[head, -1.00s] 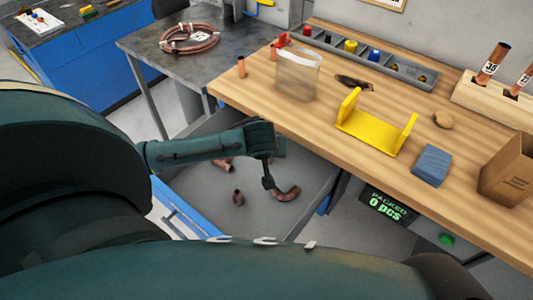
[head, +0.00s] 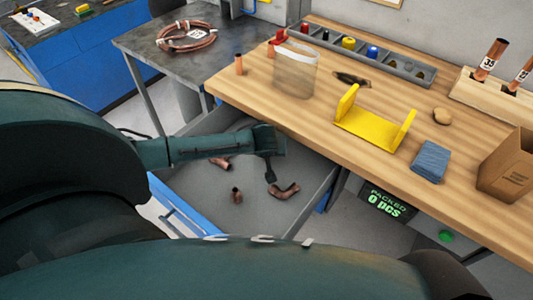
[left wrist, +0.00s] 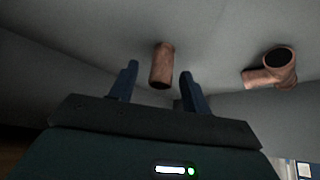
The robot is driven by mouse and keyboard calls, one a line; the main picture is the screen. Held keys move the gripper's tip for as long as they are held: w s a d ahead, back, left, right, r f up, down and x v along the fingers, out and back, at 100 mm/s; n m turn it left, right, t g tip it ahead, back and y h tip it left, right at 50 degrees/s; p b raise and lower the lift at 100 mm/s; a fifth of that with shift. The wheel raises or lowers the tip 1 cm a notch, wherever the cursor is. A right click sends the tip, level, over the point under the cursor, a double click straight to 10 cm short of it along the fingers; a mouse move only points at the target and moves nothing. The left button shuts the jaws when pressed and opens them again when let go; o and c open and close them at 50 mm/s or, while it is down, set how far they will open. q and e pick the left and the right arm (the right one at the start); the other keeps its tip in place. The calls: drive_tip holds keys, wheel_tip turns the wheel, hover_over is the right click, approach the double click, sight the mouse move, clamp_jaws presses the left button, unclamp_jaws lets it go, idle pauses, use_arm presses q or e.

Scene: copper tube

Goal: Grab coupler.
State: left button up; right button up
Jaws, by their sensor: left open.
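A short straight copper coupler (left wrist: 162,65) lies on the grey drawer floor. In the left wrist view it shows beyond and between the two spread fingers, not touching them. My right gripper is not seen.
A branched copper fitting (left wrist: 272,70) lies to the right of the coupler. Another copper fitting (head: 219,163) lies under my left forearm. The drawer (head: 288,222) has raised walls, and the wooden bench (head: 305,120) overhangs close to my left gripper.

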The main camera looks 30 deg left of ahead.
use_arm(q)
drive_tip(key=shift+c, duration=0.5)
clamp_jaws()
